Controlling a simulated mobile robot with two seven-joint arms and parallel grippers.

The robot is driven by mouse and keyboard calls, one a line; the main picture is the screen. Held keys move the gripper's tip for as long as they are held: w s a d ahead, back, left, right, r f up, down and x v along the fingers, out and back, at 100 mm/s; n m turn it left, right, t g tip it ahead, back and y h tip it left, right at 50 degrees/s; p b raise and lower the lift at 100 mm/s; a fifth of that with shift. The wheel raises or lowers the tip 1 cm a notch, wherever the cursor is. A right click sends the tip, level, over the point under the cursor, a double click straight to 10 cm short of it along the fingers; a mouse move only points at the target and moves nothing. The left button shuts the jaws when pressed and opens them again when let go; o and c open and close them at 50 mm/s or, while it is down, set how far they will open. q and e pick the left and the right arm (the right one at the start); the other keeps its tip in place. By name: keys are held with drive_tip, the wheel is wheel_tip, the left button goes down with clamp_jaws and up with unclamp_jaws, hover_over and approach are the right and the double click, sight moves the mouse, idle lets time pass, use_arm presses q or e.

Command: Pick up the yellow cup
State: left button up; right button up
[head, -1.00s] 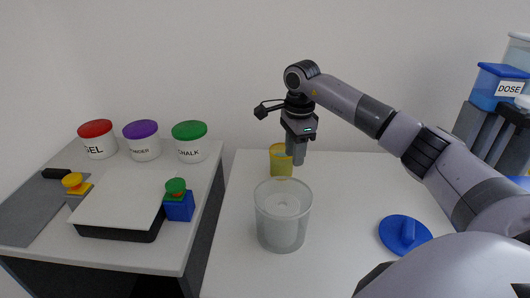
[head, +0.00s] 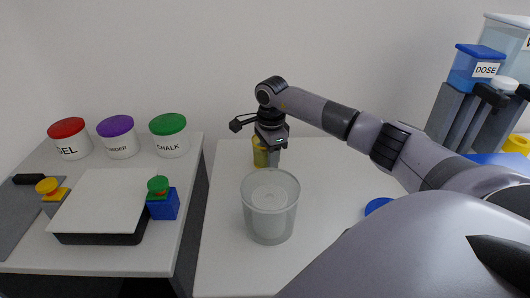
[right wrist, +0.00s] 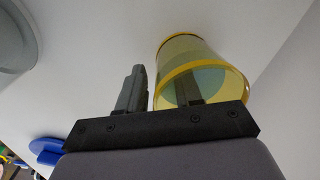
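The yellow cup (head: 259,158) stands on the white table, behind the large clear jar. It is see-through, and its open rim faces the camera in the right wrist view (right wrist: 225,80). My right gripper (head: 270,156) is down at the cup and partly covers it in the head view. In the right wrist view my right gripper (right wrist: 160,78) has its fingers apart. One finger shows within the cup's outline and seems to be inside it; the other is outside, to its left. The cup's wall lies between them, with a gap visible. My left gripper is not in view.
The clear jar (head: 270,222) stands close in front of the cup. A blue lid (head: 378,205) lies to the right, partly hidden by my arm. A side table at left holds tubs with red (head: 67,128), purple (head: 115,125) and green (head: 168,124) lids. A blue DOSE box (head: 475,72) stands at right.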

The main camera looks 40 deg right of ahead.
clamp_jaws()
drive_tip(key=shift+r, duration=0.25)
wheel_tip(320, 180, up, 20)
drive_tip(key=shift+f, duration=0.25)
idle(1.2)
idle(0.5)
